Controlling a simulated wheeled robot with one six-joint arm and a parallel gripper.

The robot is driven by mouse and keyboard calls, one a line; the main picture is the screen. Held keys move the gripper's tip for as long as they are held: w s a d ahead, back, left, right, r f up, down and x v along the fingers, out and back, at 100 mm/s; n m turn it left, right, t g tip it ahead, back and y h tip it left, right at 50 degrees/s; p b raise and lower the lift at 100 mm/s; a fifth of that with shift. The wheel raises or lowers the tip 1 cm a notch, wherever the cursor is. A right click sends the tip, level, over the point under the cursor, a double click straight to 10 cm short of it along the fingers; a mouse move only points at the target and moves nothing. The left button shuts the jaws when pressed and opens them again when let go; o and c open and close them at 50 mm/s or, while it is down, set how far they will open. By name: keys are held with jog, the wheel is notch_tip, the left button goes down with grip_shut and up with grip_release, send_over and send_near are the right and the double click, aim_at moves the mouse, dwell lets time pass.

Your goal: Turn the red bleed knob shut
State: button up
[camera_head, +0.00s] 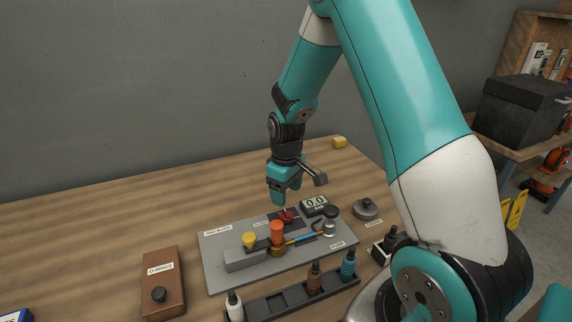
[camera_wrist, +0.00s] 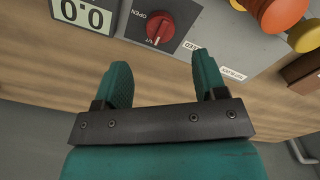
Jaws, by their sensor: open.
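The red bleed knob (camera_head: 287,216) sits on the grey test block plate, behind the orange knob (camera_head: 277,230). In the wrist view the red knob (camera_wrist: 157,24) is a round dial with a raised grip bar, and an OPEN label stands at its left. A pale mark shows at its near end; other lettering there is too unclear to read. My gripper (camera_head: 284,200) points down just above the red knob. In the wrist view its two teal fingers (camera_wrist: 162,66) are spread apart with nothing between them. The knob lies beyond the fingertips, apart from them.
A gauge display (camera_head: 314,204) reading 0.0 stands right beside the red knob. A yellow knob (camera_head: 249,240) is at its left. A rack (camera_head: 290,301) with several small bottles lies in front. A brown O-rings box (camera_head: 162,285) stands at left. The table's back left is clear.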

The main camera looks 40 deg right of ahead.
aim_at(286, 212)
notch_tip(286, 212, up, 10)
jog(key=shift+b, duration=0.45)
jog(key=s+a+r+n+y, duration=0.1)
jog(key=s+a+r, duration=0.3)
jog(key=s+a, duration=0.7)
jog(key=s+a+r+n+y, duration=0.2)
jog(key=s+a+r+y, duration=0.1)
jog(key=s+a, duration=0.8)
jog(key=shift+a+r, duration=0.3)
jog(key=shift+r, duration=0.25)
